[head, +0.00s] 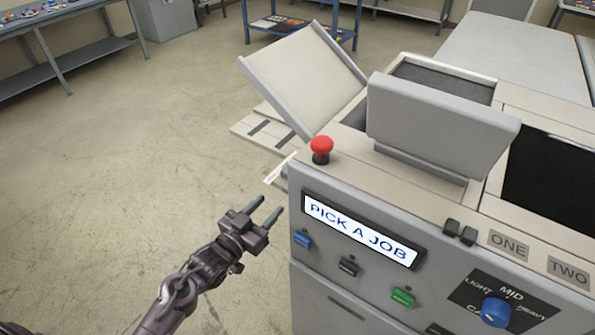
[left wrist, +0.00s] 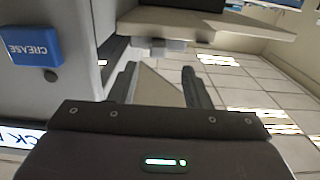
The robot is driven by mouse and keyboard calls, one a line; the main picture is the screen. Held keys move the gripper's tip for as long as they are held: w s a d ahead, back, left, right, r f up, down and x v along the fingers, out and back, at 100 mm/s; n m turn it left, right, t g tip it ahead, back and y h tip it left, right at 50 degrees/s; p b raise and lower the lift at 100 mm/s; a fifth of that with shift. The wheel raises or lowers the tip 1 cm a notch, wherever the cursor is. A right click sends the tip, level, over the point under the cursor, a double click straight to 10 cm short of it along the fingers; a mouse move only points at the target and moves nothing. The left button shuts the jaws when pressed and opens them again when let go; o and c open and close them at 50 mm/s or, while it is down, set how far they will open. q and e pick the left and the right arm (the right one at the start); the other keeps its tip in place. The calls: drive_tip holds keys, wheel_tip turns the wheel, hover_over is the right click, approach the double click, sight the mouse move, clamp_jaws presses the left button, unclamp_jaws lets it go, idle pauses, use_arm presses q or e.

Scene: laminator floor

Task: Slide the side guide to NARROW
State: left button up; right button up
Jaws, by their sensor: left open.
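The grey-beige laminator (head: 335,265) stands on the right of the head view. I cannot pick out the side guide or a NARROW mark for certain. A low pale tray (head: 243,127) with dark slots sticks out at the machine's far left side, partly hidden by a raised tilted panel (head: 303,75). My left gripper (head: 268,205) is open and empty, just left of the machine's front corner. In the left wrist view its two fingers (left wrist: 158,88) point toward the machine's side, with a pale shelf (left wrist: 210,22) beyond them and nothing between them.
The front panel has a display (head: 360,231) reading PICK A JOB, a blue button (head: 302,240) marked CREASE in the left wrist view (left wrist: 35,38), a green button (head: 402,297) and a blue knob (head: 495,312). A red stop button (head: 321,147) stands on top. Open floor lies left.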

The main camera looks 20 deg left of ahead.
sight(285, 189)
use_arm(q)
drive_tip(key=x, duration=0.2)
drive_tip(key=p+x, duration=0.1)
drive_tip(key=x, duration=0.3)
drive_tip(key=shift+w+d+r+p, duration=0.2)
drive_tip(key=shift+r+p, duration=0.2)
drive_tip(key=shift+w+d, duration=0.2)
drive_tip(key=shift+w, duration=0.2)
use_arm(e)
wheel_tip(285, 189, up, 2)
drive_tip(key=shift+s, duration=0.15)
drive_tip(key=shift+a, duration=0.1)
use_arm(q)
clamp_jaws()
